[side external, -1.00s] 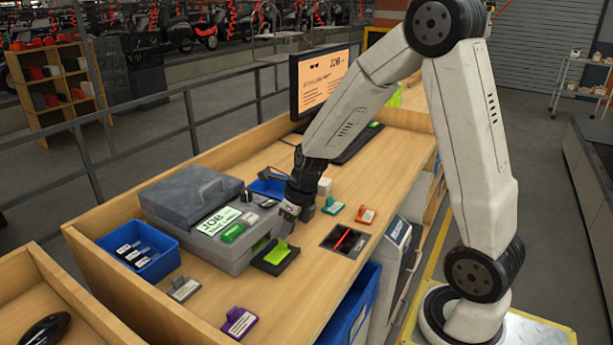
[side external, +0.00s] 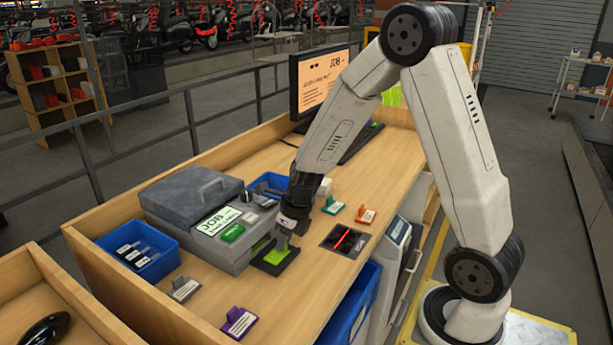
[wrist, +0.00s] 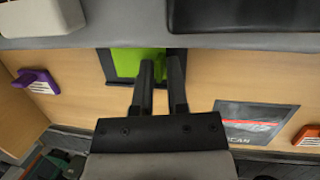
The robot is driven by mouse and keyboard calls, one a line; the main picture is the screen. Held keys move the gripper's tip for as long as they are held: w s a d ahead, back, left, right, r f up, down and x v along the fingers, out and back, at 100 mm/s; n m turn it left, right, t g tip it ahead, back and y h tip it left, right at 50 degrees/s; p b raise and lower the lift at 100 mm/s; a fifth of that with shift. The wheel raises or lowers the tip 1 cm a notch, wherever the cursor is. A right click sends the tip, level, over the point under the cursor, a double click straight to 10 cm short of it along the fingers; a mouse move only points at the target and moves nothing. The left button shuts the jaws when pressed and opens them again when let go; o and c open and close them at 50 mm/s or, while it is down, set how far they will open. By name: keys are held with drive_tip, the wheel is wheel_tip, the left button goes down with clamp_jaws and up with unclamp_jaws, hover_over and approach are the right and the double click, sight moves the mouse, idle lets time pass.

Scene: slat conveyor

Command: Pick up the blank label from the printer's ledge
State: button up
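The lime-green blank label (side external: 272,257) lies on the dark ledge (side external: 290,262) at the front of the grey printer (side external: 250,255). In the wrist view the label (wrist: 135,61) shows as a green patch at top centre on the dark ledge (wrist: 122,80), partly hidden by a finger. My gripper (side external: 284,238) hangs just above the ledge, at the label's right end in the side view.
A dark scan window (side external: 346,240) is set in the bench to the right. Teal (side external: 332,205), orange (side external: 366,214), grey (side external: 184,288) and purple (side external: 239,322) tagged pieces lie around. A blue bin (side external: 150,270) stands left of the printer. The front bench top is mostly clear.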

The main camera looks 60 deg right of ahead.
clamp_jaws()
drive_tip(key=shift+r, duration=0.1)
wheel_tip(320, 180, up, 10)
idle(0.8)
